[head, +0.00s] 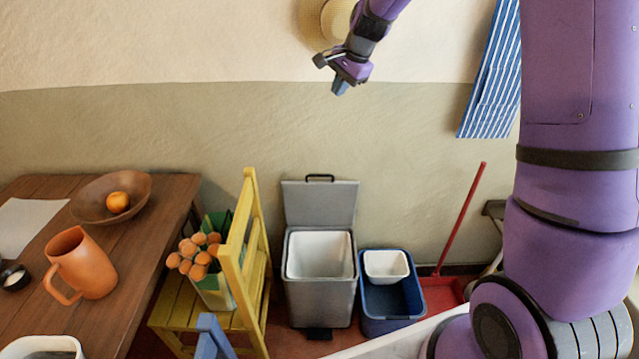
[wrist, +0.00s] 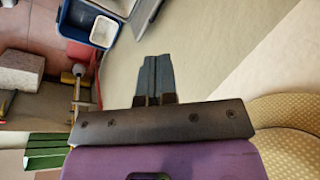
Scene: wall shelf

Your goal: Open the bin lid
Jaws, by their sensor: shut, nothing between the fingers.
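The grey bin (head: 319,305) stands on the floor against the wall, with a white inner bucket (head: 319,257) showing in its mouth. Its lid (head: 320,204) is up, standing upright behind the opening, with a dark handle (head: 320,178) on its top edge. My gripper (head: 340,88) is high above the bin, in front of the wall, well clear of the lid. In the wrist view its two dark fingers (wrist: 154,80) are together, with nothing between them.
A blue crate (head: 390,326) holding a white tub (head: 386,266) stands right of the bin. A yellow chair (head: 246,250) with a box of orange-topped things stands left. A red-handled broom (head: 461,215) leans at the right. A straw hat (head: 312,22) hangs near my gripper.

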